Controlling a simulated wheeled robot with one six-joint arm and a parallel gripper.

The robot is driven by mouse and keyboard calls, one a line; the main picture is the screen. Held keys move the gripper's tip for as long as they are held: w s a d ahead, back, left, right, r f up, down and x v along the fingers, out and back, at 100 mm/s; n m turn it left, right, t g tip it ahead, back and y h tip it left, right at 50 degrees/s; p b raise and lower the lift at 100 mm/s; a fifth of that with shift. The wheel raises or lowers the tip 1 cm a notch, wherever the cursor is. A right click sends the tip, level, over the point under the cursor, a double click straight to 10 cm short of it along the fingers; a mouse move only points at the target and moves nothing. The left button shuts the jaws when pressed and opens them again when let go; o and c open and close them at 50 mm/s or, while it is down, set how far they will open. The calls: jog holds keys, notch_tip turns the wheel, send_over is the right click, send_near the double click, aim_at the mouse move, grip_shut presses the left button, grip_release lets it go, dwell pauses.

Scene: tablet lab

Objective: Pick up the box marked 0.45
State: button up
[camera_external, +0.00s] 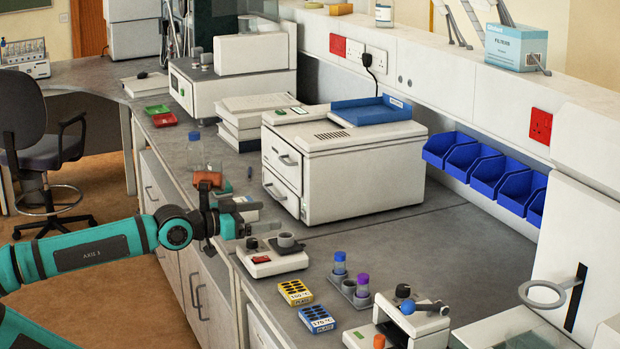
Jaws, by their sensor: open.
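I cannot read 0.45 on any box. A small white and blue box (247,212) lies on the bench by my gripper, partly hidden behind its fingers; its marking is not legible. A pale blue carton (510,48) marked FILTERS stands on the raised shelf at the upper right; its small print is too small to read. My gripper (242,217) is open over the front edge of the bench at left centre, its fingers pointing right. I cannot tell whether it touches the small box.
A white device with a red switch (273,260) stands just right of my gripper. Yellow (295,292) and blue (317,319) racks and a vial holder (350,290) lie nearer. A large white instrument (340,170) stands behind. The bench right of centre (440,250) is clear.

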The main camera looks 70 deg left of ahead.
jog(key=shift+o, duration=0.3)
jog(key=w+a+r+n+g+y, duration=0.2)
jog(key=w+a+n+g+y, duration=0.15)
jog(key=w+a+n, duration=0.5)
jog(key=n+g+h, duration=0.4)
jog(key=n+g, duration=1)
jog(key=n, duration=1.3)
send_over(249, 216)
jog(key=s+a, duration=0.1)
jog(key=a, duration=0.4)
notch_tip(249, 216, down, 2)
jog(key=f, duration=0.1)
jog(key=shift+y, duration=0.25)
jog(key=f, duration=1.6)
jog(key=shift+d+f, duration=0.3)
jog(key=shift+d, duration=0.05)
jog(key=c, duration=1)
